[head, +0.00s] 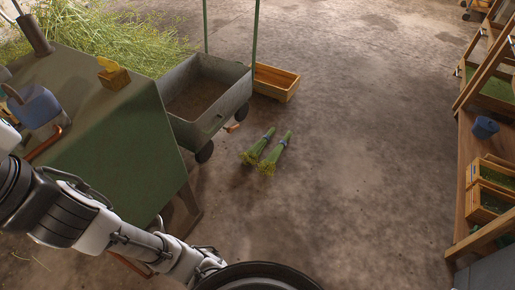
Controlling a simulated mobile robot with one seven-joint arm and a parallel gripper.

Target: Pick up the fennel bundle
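Two green bundles lie side by side on the concrete floor near the middle of the head view, each with a blue tie and a yellow-green flared end toward me. One is the left bundle (257,148), the other the right bundle (275,154). They look like fennel bundles, and I cannot tell which one the task means. My arm reaches in from the lower left, well short of the bundles. My gripper is not visible in this view.
A grey metal cart (208,98) on wheels stands left of the bundles, with a wooden crate (276,82) behind. A green workbench (105,140) fills the left. Wooden shelving (466,165) stands at the right edge. The floor right of the bundles is clear.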

